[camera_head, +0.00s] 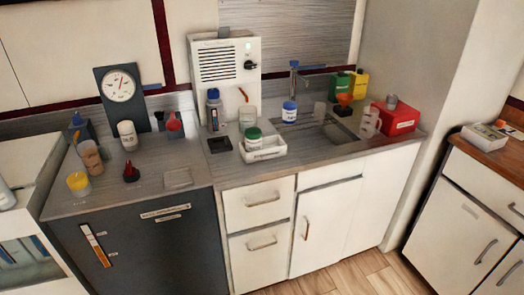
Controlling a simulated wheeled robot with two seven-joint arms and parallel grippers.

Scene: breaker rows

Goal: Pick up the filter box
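No label reading "filter box" can be made out. A small whitish box (485,134) with a grey and greenish top lies on the wooden counter at the far right. A red box (397,119) with a white label stands at the right end of the grey counter, with a small grey item on top. I cannot tell for sure which of them is the filter box. Neither of my grippers shows in the head view.
A white tray (264,151) with green-lidded jar (253,138) sits before a white machine (228,75). The sink (318,133) lies to its right. A dial gauge (120,85) and several bottles stand at left. Floor (345,278) is clear in front.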

